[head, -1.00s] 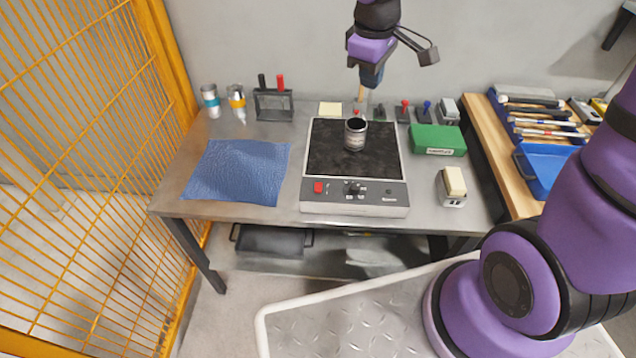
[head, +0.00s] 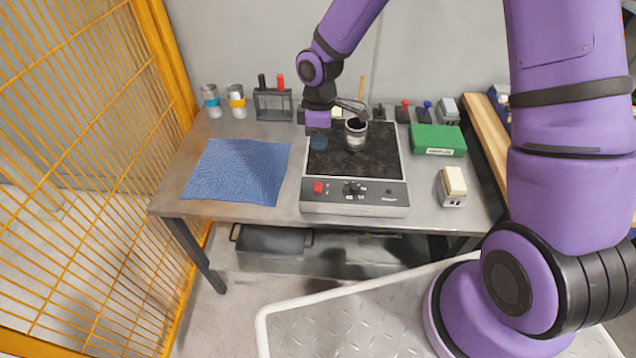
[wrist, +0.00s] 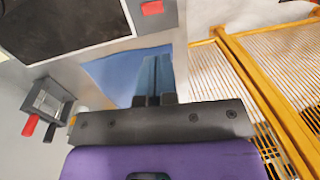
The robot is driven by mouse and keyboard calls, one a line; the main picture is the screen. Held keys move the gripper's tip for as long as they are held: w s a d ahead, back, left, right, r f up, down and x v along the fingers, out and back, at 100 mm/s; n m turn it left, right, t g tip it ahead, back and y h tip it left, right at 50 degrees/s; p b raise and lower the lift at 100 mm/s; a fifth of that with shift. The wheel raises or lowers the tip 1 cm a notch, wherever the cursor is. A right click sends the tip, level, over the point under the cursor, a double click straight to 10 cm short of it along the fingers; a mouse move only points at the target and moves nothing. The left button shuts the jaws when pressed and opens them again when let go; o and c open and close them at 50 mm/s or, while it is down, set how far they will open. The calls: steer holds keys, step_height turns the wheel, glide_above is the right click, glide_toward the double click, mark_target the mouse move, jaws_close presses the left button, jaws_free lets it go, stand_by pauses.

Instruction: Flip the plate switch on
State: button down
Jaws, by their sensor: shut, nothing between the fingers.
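A dark can (head: 356,134) stands on the black top. My gripper (head: 318,143) is shut and empty, over the left part of the plate, behind and apart from the switch.
A blue cloth (head: 237,172) lies left of the plate. A dark rack (head: 273,104) with red and black handles and two cups stand behind it. A green box (head: 438,139) and a cream-topped block (head: 453,184) are to the right. A yellow mesh fence (head: 75,150) borders the left.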

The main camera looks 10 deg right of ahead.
mark_target(318, 186)
steer(key=shift+f, duration=0.15)
steer(key=f, duration=0.4)
steer(key=s+f, duration=0.1)
steer(key=f, duration=0.8)
steer(key=shift+s+a+f, duration=0.25)
steer(key=shift+a+f, duration=0.05)
steer(key=shift+f, duration=0.05)
steer(key=shift+s+f, duration=0.1)
steer(key=shift+f, duration=0.1)
steer(key=shift+w+d+r, duration=0.2)
steer(key=shift+w+r, duration=0.1)
steer(key=shift+w, duration=0.45)
steer(key=shift+r, duration=0.5)
step_height(318, 186, up, 13)
steer(key=s, duration=0.1)
steer(key=shift+s+a, duration=0.25)
steer(key=shift+s, duration=0.1)
